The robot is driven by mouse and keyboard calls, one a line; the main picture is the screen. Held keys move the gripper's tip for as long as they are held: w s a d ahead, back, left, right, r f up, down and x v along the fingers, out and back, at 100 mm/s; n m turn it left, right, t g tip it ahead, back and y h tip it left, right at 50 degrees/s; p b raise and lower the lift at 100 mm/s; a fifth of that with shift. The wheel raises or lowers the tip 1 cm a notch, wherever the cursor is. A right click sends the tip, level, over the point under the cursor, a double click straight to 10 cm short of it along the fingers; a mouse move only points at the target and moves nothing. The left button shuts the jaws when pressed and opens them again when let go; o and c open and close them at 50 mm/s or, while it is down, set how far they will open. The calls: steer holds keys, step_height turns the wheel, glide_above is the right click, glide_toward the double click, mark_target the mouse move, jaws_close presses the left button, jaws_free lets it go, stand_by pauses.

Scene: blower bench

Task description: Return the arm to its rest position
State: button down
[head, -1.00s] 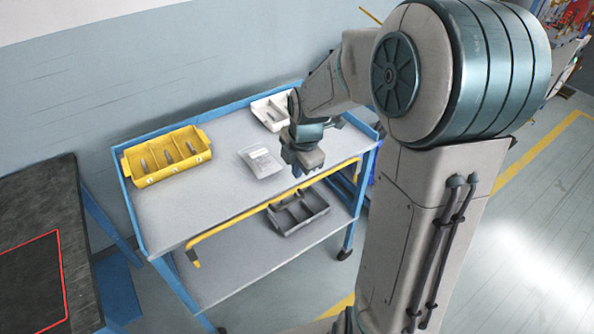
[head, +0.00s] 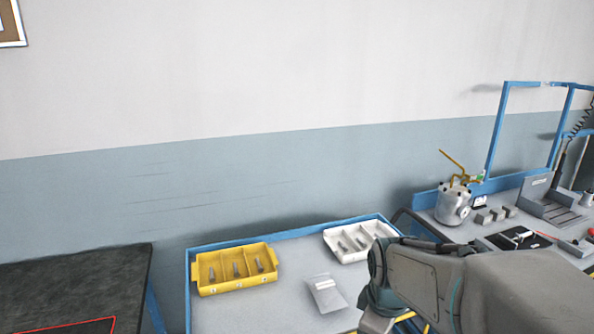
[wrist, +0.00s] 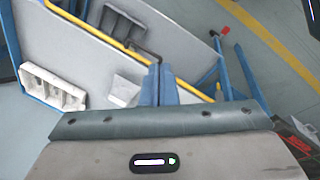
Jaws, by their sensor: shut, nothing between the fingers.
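My gripper (wrist: 159,84) shows in the wrist view with its two fingers together, shut and empty. It is above the cart's right side, apart from the things on it. In the head view my arm enters from the lower right and hides part of the cart; the fingertips are not visible there.
The blue-framed cart (head: 215,313) holds a yellow divided bin (head: 236,270), a white divided bin (head: 345,240) and a pale packet (head: 324,294). A dark bench (head: 75,285) stands left; a workbench with a metal canister (head: 453,206) stands right.

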steer(key=s+r+m, duration=0.2)
steer(key=s+m, duration=0.7)
steer(key=m, duration=0.1)
steer(key=shift+s+a+r+m+t, duration=0.15)
steer(key=shift+s+r+m+t, duration=0.15)
steer(key=shift+m, duration=0.1)
